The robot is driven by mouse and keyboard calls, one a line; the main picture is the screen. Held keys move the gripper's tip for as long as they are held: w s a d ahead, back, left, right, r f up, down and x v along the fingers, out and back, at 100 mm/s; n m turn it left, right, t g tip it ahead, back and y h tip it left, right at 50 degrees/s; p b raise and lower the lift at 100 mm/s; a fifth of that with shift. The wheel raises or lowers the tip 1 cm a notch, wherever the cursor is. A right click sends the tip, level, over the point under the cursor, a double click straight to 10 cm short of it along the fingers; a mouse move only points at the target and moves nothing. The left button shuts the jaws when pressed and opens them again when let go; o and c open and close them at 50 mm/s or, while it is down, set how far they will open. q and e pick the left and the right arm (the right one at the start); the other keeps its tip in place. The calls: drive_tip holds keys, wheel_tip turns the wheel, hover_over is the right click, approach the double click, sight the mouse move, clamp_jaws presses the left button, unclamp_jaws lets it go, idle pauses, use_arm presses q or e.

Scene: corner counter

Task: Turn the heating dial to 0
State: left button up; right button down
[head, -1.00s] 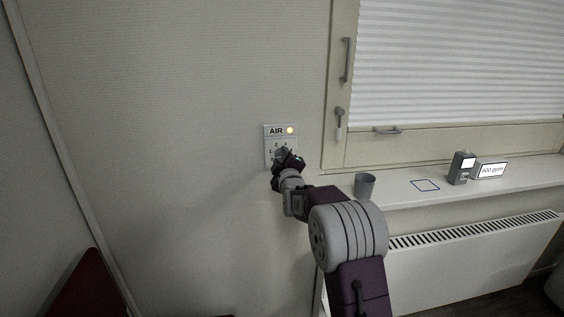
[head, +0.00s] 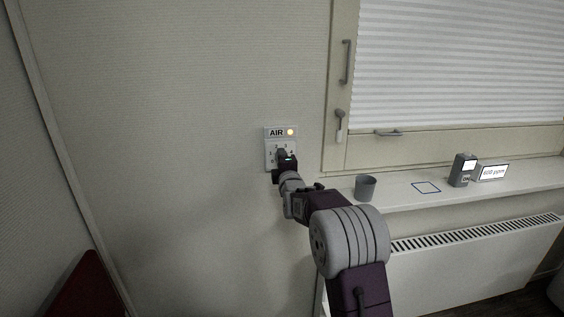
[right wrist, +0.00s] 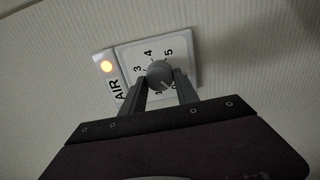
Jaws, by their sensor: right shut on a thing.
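A white wall panel (head: 268,145) marked AIR carries a lit orange lamp and a round grey dial (right wrist: 158,72) with numbers around it. No dial labelled for heating is seen. In the right wrist view the numbers 3, 4 and 5 are clear; the lower ones are partly hidden by the fingers. My right gripper (head: 284,156) is at the panel, its two fingers shut on the dial from either side. The dial's pointer setting is hard to read. My left gripper is not in view.
A window sill (head: 400,202) to the right holds a grey cup (head: 365,187), a blue square outline (head: 426,187), a small grey device (head: 462,170) and a ppm display (head: 493,172). A radiator (head: 470,245) is below. The wall left of the panel is bare.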

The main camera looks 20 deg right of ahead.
drive_tip(key=shift+f, duration=0.1)
drive_tip(key=c, duration=0.9)
unclamp_jaws()
drive_tip(key=b+v, duration=0.1)
drive_tip(key=v, duration=0.8)
drive_tip(key=shift+b, duration=0.4)
